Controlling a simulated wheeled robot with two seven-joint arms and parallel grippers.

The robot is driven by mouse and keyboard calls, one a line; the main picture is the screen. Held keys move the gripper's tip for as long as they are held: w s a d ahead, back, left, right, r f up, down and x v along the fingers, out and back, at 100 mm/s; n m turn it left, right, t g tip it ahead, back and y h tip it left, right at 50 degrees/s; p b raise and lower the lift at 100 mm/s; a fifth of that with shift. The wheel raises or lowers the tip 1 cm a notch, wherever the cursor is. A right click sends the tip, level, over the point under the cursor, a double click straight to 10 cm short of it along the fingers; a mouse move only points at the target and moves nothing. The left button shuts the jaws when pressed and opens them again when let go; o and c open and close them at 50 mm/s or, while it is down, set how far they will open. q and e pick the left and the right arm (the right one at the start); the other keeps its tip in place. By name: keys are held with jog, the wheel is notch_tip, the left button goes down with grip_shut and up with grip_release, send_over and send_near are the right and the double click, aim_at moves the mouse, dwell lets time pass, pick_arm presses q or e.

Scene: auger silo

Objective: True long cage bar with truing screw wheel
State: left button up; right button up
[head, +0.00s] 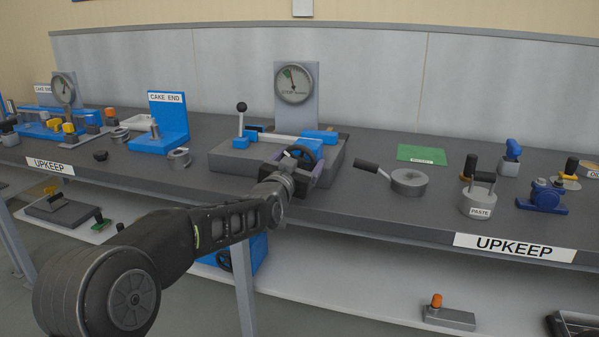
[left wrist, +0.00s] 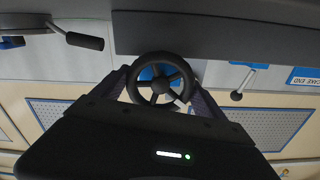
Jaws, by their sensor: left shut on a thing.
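The truing screw wheel, a dark spoked handwheel (head: 303,154), stands at the front right of a grey fixture (head: 232,158) on the bench. A long pale cage bar (head: 276,136) lies across the fixture between blue blocks. A dial gauge (head: 294,84) stands behind it, its needle in the upper left of the face. My left gripper (head: 293,170) is at the wheel, its jaws shut on it. In the left wrist view the wheel (left wrist: 160,84) sits between the two fingers. My right gripper is in neither view.
A black-knobbed lever (head: 242,120) rises at the fixture's left. To the right are a round pan with a black handle (head: 408,182), a green mat (head: 421,154) and a paste pot (head: 479,201). A blue cake end stand (head: 172,122) is to the left.

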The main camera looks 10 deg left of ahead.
pick_arm(q)
jog(key=n+b, duration=0.2)
jog(key=n, duration=0.2)
jog(key=shift+f+b, duration=0.2)
jog(key=shift+b, duration=0.2)
jog(key=shift+r+n+b, duration=0.1)
jog(key=shift+n+b, duration=0.3)
jog(key=shift+n, duration=0.5)
jog(key=o, duration=1.3)
jog(key=shift+r, duration=0.1)
jog(key=s, duration=0.7)
jog(key=shift+s+a, duration=0.3)
jog(key=shift+s, duration=0.1)
